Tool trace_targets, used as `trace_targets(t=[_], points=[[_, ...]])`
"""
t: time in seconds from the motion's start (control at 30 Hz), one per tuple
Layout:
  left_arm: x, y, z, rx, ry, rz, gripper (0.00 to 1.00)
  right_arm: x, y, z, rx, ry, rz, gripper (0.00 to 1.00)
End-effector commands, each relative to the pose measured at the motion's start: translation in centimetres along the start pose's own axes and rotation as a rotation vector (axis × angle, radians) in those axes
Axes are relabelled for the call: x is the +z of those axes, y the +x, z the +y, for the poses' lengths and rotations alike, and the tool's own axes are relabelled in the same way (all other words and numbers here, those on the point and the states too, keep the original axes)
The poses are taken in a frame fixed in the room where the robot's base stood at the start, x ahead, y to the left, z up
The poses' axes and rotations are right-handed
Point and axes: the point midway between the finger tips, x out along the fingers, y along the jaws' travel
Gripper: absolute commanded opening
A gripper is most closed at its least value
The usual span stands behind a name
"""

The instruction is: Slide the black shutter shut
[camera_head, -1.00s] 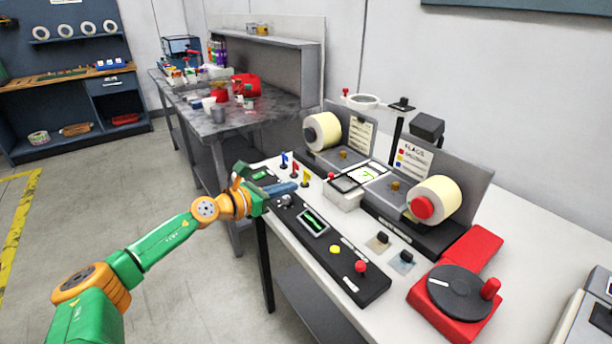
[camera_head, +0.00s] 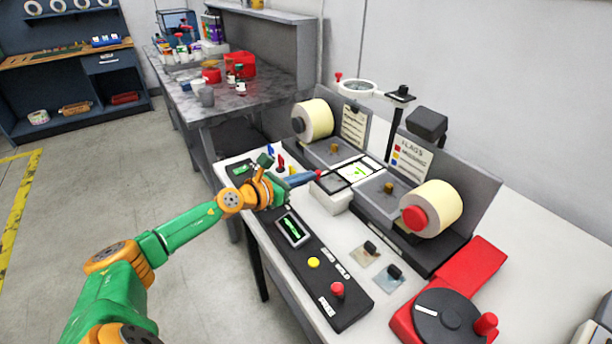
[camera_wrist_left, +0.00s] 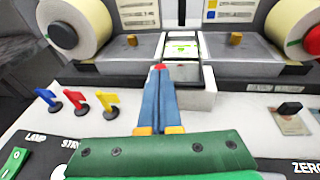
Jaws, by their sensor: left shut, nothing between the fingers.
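A white box (camera_head: 331,201) stands between the two label reels, with a lit panel (camera_head: 360,171) showing green marks on top. A dark flat piece (camera_head: 335,182) covers the near part of the top and appears to be the black shutter. A small red knob (camera_wrist_left: 160,66) sits at its near left side. My left gripper (camera_head: 313,177) is shut and empty, its blue fingers pointing at the box. In the left wrist view the fingertips (camera_wrist_left: 161,74) are at the red knob; I cannot tell whether they touch it. My right gripper is out of view.
Blue, red and yellow flags (camera_wrist_left: 76,100) stand left of the fingers. A black control panel (camera_head: 300,255) lies along the front edge. Cream reels (camera_head: 436,207) and upright grey plates stand behind. A magnifier arm (camera_head: 395,125) rises behind the box. A red crank unit (camera_head: 440,310) is at right.

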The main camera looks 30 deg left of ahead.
Motion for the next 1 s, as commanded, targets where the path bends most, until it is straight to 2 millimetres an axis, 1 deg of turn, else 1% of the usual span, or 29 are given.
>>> trace_targets(t=[0.07,0.13,0.23,0.3,0.4,0.5,0.63,1.0], points=[[0.1,0.2,0.0,0.001,-0.002,-0.002,0.00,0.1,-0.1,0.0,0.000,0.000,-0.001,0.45],[0.4,1.0,0.0,0.003,-0.005,-0.004,0.00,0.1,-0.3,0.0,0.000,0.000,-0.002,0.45],[1.1,3.3,-0.4,0.002,-0.005,-0.008,0.00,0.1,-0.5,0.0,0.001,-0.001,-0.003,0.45],[1.2,5.1,-0.8,0.002,-0.004,-0.008,0.00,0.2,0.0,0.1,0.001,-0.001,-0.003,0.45],[1.3,7.4,-1.2,0.000,-0.003,-0.006,0.00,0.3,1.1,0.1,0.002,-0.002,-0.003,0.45],[1.6,9.0,-1.4,0.000,-0.001,-0.004,0.00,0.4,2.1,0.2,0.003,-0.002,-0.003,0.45],[2.1,9.7,-1.6,-0.001,0.000,-0.001,0.00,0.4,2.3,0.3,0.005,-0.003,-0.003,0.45],[2.4,9.7,-1.6,0.000,0.000,-0.003,0.00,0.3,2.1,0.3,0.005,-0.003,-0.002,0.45]])
